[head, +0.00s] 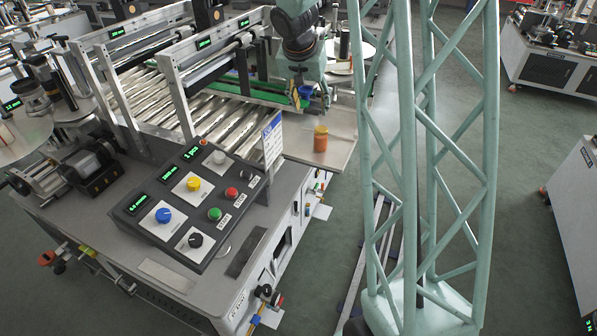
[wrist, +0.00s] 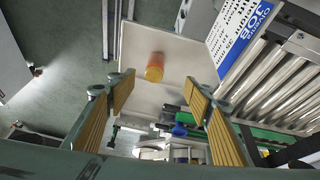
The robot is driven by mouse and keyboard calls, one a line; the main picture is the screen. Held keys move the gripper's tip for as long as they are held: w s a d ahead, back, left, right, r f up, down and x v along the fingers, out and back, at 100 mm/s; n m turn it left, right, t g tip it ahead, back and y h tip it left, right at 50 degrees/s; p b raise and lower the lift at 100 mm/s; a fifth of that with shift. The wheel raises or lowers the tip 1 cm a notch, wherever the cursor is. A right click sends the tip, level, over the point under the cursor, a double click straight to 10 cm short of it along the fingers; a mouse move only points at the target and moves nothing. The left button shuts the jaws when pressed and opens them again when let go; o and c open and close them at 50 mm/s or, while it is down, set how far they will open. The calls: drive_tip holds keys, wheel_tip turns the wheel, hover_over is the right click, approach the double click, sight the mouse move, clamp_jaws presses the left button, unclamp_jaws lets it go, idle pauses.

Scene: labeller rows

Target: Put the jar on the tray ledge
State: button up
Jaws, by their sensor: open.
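The orange jar (head: 320,138) stands upright on the pale flat tray ledge (head: 292,146) at the right end of the labelling machine. In the wrist view the jar (wrist: 155,68) is on the pale ledge plate (wrist: 180,48), between and beyond the fingertips. My gripper (wrist: 156,84) is open, with tan pads on both fingers and nothing between them. The jar looks apart from both fingers. In the head view my arm's wrist is above the conveyor's end, left of and behind the jar, and its fingers are hard to make out.
A white and blue sign (head: 272,140) stands at the ledge's left edge. Conveyor rollers (head: 215,122) and green guide rails lie beside it. A small blue part (wrist: 181,130) is near the right finger. A control panel (head: 190,205) with buttons is in front. Open floor lies right.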

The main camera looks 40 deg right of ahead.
drive_tip(key=s+a+r+n, duration=0.4)
drive_tip(key=s+a+r, duration=1.2)
drive_tip(key=a+r, duration=0.15)
drive_tip(key=s+a+r+n+y, duration=0.1)
drive_tip(key=s+a+n, duration=0.1)
drive_tip(key=s+a, duration=0.4)
drive_tip(key=s+a+r+n+t+y, duration=0.1)
drive_tip(key=s+a+n, duration=0.1)
drive_tip(key=s+a, duration=0.4)
drive_tip(key=s+a+r+n+y, duration=0.1)
drive_tip(key=s+a, duration=0.4)
drive_tip(key=s, duration=0.9)
drive_tip(key=shift+s+a+n+y, duration=0.15)
drive_tip(key=shift+a+n+y, duration=0.25)
drive_tip(key=shift+n, duration=0.3)
drive_tip(key=shift+d, duration=0.15)
